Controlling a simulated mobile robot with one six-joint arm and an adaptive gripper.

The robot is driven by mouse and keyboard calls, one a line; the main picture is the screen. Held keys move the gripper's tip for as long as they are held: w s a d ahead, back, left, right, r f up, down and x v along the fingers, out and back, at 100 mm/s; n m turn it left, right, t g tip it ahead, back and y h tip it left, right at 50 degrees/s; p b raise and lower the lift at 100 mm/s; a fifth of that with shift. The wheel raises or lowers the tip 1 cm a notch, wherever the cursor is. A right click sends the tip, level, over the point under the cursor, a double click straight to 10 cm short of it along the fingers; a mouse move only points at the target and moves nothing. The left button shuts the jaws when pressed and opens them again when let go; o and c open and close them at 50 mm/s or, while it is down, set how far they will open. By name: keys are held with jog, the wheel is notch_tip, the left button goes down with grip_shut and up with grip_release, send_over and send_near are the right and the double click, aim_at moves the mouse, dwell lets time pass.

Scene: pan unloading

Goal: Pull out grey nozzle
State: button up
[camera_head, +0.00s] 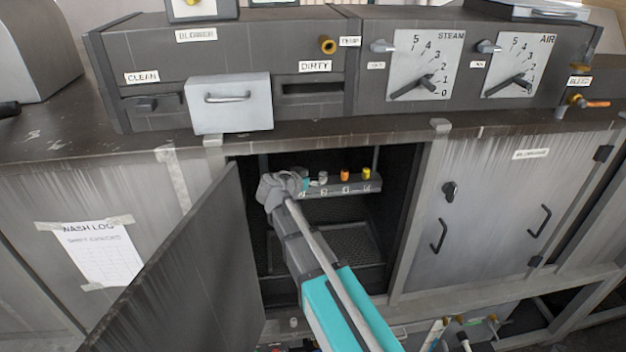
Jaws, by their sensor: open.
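The grey nozzle (323,178) stands second from the left on a narrow rack (375,187) inside the open cabinet. A teal nozzle (305,184) is to its left, partly behind my gripper. An orange nozzle (345,175) and a yellow nozzle (366,173) stand to its right. Small letter labels are on the rack front below them. My gripper (288,184) is at the left end of the rack, left of the grey nozzle and apart from it in the picture. It is open; its fingertips are hard to make out.
The cabinet door (195,270) stands open on the left. A perforated tray (350,245) is below the rack. A closed door (500,205) is to the right. A light box with a handle (229,104) projects above the opening, near the DIRTY slot (313,88).

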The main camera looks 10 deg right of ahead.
aim_at(321, 175)
jog(key=shift+b+x, duration=0.9)
jog(key=shift+x, duration=2.1)
grip_shut()
